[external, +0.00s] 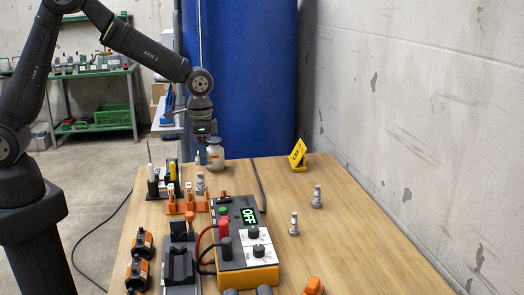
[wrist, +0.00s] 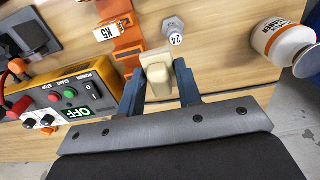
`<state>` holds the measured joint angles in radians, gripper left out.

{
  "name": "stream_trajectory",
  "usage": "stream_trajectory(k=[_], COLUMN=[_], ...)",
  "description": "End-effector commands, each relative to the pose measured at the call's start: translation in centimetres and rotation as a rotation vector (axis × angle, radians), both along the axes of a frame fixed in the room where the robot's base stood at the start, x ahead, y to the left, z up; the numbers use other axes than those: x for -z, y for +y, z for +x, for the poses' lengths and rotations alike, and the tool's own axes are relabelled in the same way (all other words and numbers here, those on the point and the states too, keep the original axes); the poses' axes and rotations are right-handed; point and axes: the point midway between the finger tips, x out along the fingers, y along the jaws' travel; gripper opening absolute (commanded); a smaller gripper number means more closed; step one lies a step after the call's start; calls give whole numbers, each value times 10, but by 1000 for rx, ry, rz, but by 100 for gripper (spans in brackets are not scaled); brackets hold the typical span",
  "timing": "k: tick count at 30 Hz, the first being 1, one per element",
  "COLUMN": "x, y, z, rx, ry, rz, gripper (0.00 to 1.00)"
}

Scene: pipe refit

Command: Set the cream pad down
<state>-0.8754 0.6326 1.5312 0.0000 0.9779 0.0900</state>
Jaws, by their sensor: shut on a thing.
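The cream pad (wrist: 157,79) is a small pale block between the two blue fingers of my gripper (wrist: 158,88) in the wrist view. The gripper is shut on it. In the external view my gripper (external: 203,150) points down over the far left part of the wooden table, beside the white jar. The pad is too small there to make out clearly. In the wrist view the pad appears over bare wood, close to a grey fitting marked 24 and an orange holder. I cannot tell its height above the table.
A white jar with an orange band (wrist: 284,38) stands close by. The grey fitting (wrist: 174,27) and orange holder (wrist: 124,38) are near the pad. A control box (external: 243,238) reading OFF has cables in front. The table's right side is mostly clear, with a yellow sign (external: 298,154).

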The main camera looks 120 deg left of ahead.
Motion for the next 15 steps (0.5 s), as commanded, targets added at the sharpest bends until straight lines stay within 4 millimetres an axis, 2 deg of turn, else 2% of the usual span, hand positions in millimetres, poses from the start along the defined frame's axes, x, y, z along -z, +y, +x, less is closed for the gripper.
stream_trajectory(k=[5,15], x=[14,59], y=[20,85], z=[-11,-46], rx=[-5,-4], ry=[1,1], rz=[-1,-1], gripper=[10,10])
